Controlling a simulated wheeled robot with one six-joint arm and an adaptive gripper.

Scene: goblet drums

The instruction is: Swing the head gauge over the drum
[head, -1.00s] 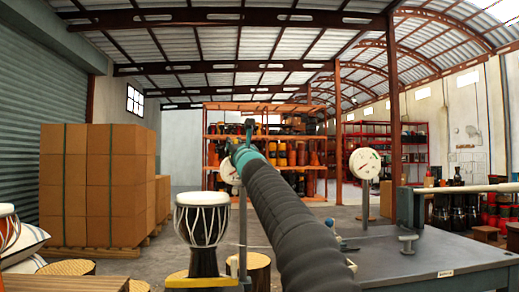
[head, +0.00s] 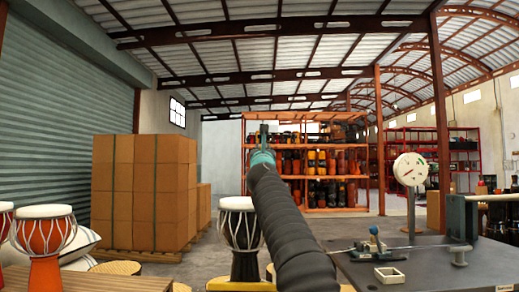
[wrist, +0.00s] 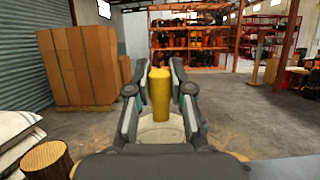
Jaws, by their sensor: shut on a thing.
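My gripper (head: 263,136) is at the far end of my raised arm in the head view. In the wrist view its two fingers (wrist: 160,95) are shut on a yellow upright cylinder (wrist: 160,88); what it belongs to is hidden. A pale round surface (wrist: 160,133), seemingly a drum head, shows below and behind it. A goblet drum (head: 238,225) with a white head and black body stands upright left of my arm, partly covered by it.
A dark workbench (head: 430,265) with a small tray (head: 389,275) and clamp-like fittings fills the lower right. Orange drums (head: 45,236) stand at the left. Stacked cartons (head: 145,195) and an orange rack (head: 310,170) stand behind. A log stool (wrist: 47,160) is at lower left.

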